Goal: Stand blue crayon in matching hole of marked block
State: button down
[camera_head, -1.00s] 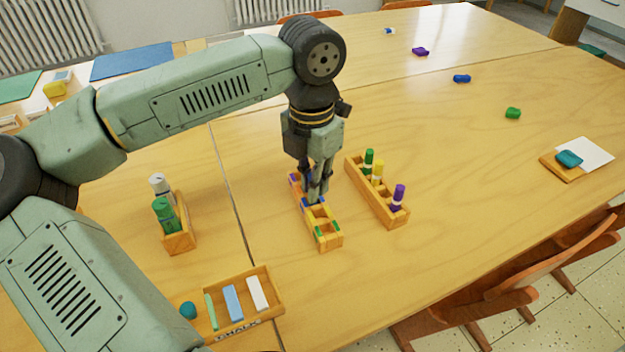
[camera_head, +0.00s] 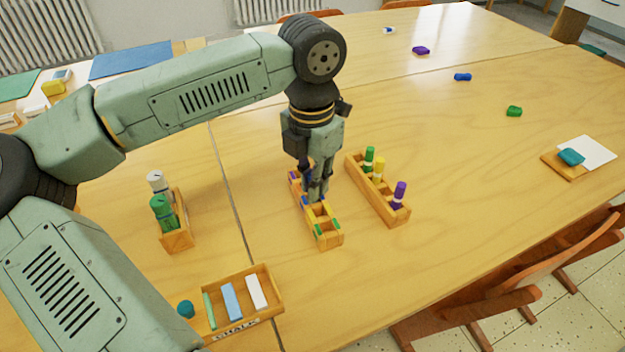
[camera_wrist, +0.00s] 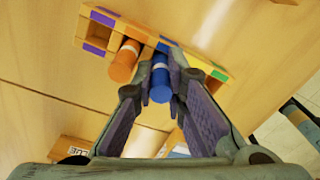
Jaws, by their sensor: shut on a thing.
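In the wrist view, my gripper (camera_wrist: 158,80) is shut on the blue crayon (camera_wrist: 160,78), one fingertip on each side. The crayon is upright, its lower end at the blue-marked hole. How deep it sits is hidden. An orange crayon (camera_wrist: 124,62) stands in the hole beside it, towards the purple end (camera_wrist: 94,48).
A wooden rack (camera_head: 393,219) with green, yellow and purple crayons stands close to the right. A marker holder (camera_head: 178,241) is to the left, and a chalk tray (camera_head: 275,285) is in front.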

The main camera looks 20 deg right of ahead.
jog(key=c, duration=1.5)
grip_release()
jog(key=shift+c, duration=0.2)
jog(key=shift+o, duration=0.3)
jog(key=shift+o, duration=0.9)
jog(key=shift+r+p, duration=1.65)
jog(key=shift+r, duration=1.35)
